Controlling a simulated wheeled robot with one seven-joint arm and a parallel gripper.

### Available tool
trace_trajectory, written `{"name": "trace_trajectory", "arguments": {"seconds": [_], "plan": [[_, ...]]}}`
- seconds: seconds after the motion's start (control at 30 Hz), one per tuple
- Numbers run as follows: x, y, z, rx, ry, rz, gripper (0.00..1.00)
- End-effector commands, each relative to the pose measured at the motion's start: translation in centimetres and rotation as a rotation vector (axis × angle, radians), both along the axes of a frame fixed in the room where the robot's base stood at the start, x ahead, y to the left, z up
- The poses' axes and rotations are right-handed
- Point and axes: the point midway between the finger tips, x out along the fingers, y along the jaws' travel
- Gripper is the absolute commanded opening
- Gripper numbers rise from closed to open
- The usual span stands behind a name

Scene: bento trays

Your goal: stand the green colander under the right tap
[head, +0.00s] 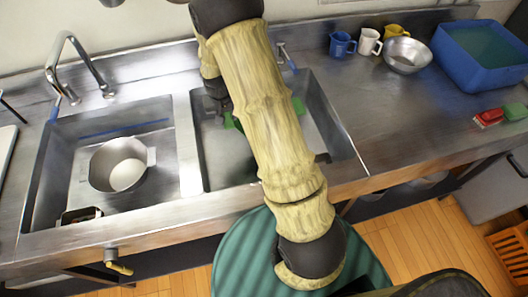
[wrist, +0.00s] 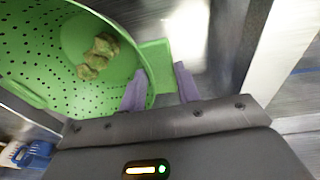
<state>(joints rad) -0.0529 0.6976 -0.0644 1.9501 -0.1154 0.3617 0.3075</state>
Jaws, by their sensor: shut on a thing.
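The green colander (wrist: 62,45) fills the upper left of the wrist view, with a few brownish-green lumps (wrist: 98,55) inside. My gripper (wrist: 159,72) has its purple fingers on either side of the colander's green handle (wrist: 155,60) and is shut on it. In the head view my arm hides most of the colander; green bits of it (head: 299,105) show beside the arm, over the right basin (head: 322,115). The right tap (head: 284,55) shows behind that basin, partly hidden by my arm. I cannot tell whether the colander touches the basin floor.
The left basin (head: 60,165) holds a metal pot (head: 118,165) with side handles, and the left tap (head: 75,60) stands behind it. Mugs (head: 342,44), a steel bowl (head: 407,55) and a blue tub (head: 480,55) stand on the right counter.

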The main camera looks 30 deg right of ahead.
Motion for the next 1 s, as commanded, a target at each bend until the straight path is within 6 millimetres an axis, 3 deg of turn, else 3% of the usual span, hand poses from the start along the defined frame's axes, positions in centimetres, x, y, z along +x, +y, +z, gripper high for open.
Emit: {"name": "trace_trajectory", "arguments": {"seconds": [0.07, 0.47, 0.8, 1.0], "plan": [[0.0, -0.1, -0.8, -0.002, 0.000, 0.004, 0.00], [0.0, -0.1, -0.9, -0.003, 0.001, 0.005, 0.00], [-0.1, -0.1, -6.1, -0.004, 0.003, 0.005, 0.00], [0.0, -0.1, -7.0, -0.003, -0.001, 0.006, 0.00]]}}
